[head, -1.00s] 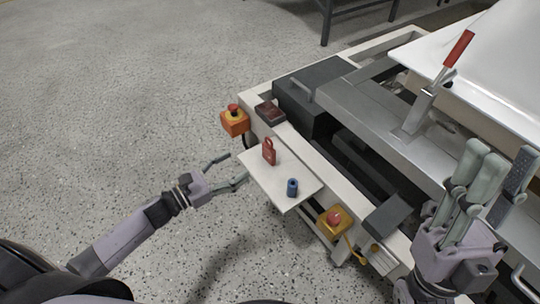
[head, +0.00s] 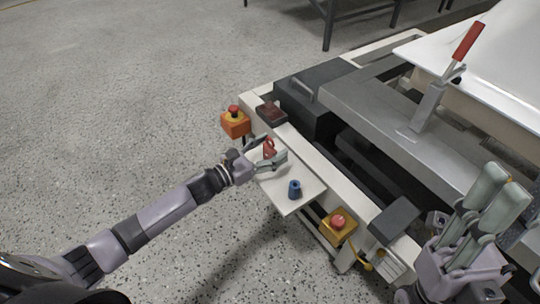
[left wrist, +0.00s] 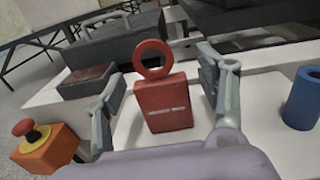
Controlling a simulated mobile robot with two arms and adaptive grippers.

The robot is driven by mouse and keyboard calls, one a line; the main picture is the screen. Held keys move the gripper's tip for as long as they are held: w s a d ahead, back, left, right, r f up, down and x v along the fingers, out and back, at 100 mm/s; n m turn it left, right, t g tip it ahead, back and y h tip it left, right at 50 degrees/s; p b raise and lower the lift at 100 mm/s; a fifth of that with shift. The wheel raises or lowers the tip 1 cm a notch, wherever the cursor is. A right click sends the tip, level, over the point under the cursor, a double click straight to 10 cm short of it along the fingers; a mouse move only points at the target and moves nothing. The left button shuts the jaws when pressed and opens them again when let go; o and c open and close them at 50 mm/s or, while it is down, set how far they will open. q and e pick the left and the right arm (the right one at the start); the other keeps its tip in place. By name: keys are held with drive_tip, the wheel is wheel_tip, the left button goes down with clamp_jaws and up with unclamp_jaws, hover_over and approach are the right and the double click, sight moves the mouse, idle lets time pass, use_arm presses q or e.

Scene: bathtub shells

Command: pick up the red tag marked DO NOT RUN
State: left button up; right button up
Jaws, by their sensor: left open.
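The red tag (left wrist: 165,103) stands upright on the small white shelf (left wrist: 135,140), with a ring at its top and a line of pale lettering too small to read. In the head view the red tag (head: 269,147) is partly hidden by my left gripper (head: 268,150). In the left wrist view my left gripper (left wrist: 163,95) is open, with one finger on each side of the tag and a visible gap on both sides. My right gripper (head: 490,210) is at the lower right of the head view, beside the machine, its fingers pointing up; its opening is unclear.
A blue cylinder (head: 294,189) stands on the shelf right of the tag. An orange emergency-stop box (head: 235,127) and a dark red box (head: 271,113) are near the shelf's far end. A yellow stop box (head: 338,226) is at its near end. Open floor lies left.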

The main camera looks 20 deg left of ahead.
use_arm(q)
drive_tip(key=c, duration=1.1)
drive_tip(key=shift+o, duration=0.2)
